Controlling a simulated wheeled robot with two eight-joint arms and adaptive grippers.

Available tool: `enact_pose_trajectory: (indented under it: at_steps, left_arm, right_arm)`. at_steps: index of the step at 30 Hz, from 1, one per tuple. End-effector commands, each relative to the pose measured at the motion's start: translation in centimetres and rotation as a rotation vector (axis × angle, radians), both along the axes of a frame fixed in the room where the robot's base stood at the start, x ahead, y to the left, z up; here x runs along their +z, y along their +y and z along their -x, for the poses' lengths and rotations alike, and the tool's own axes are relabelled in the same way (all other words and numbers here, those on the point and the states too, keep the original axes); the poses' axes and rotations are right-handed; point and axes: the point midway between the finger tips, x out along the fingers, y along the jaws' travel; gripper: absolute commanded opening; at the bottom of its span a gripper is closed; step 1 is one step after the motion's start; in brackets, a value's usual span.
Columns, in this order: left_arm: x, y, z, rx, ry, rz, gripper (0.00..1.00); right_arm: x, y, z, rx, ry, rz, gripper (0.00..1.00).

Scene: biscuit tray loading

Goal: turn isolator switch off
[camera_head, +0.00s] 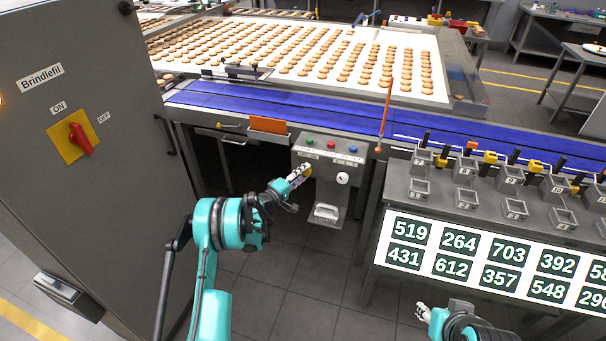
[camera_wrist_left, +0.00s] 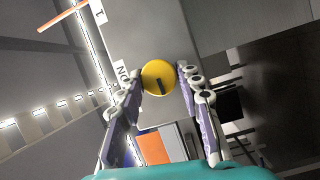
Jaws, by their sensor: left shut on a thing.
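A red rotary handle (camera_head: 80,138) sits on a yellow plate on the grey cabinet at the left, below ON and OFF labels; it stands slanted, near upright. My left gripper (camera_head: 299,173) is away from it, at a grey control panel (camera_head: 325,153) under the conveyor.
The panel has green, red and blue buttons and a white knob (camera_head: 342,178). A blue conveyor (camera_head: 250,100) with a biscuit tray behind runs above. A grey rack (camera_head: 400,190) with numbered labels stands to the right. The cabinet (camera_head: 90,220) bounds the left. The floor between is clear.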

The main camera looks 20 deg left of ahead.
Motion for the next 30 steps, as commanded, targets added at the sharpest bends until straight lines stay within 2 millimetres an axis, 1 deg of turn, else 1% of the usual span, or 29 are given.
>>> enact_pose_trajectory:
  at_steps: [11,12,14,24,26,29,30]
  left_arm:
    - [0.0,0.0,0.0,0.001,0.001,0.006,0.07]
    - [0.0,0.0,0.0,0.001,0.001,0.006,0.41]
    - [0.0,0.0,0.0,0.001,0.001,0.006,0.56]
    - [0.0,0.1,0.2,0.001,0.001,0.005,0.56]
    - [0.0,0.3,0.6,0.002,0.001,0.005,0.56]
    - [0.0,0.9,1.9,0.003,0.001,0.005,0.56]
    - [0.0,1.3,2.6,0.003,0.001,0.005,0.56]
  right_arm:
    - [0.0,0.0,0.0,0.0,0.0,0.0,0.4]
    - [0.0,0.0,0.0,0.0,0.0,0.0,0.4]
    - [0.0,0.0,0.0,0.0,0.0,0.0,0.4]
    - [0.0,0.0,0.0,0.0,0.0,0.0,0.4]
    - [0.0,0.0,0.0,0.0,0.0,0.0,0.4]
    - [0.0,0.0,0.0,0.0,0.0,0.0,0.4]
    - [0.0,0.0,0.0,0.0,0.0,0.0,0.4]
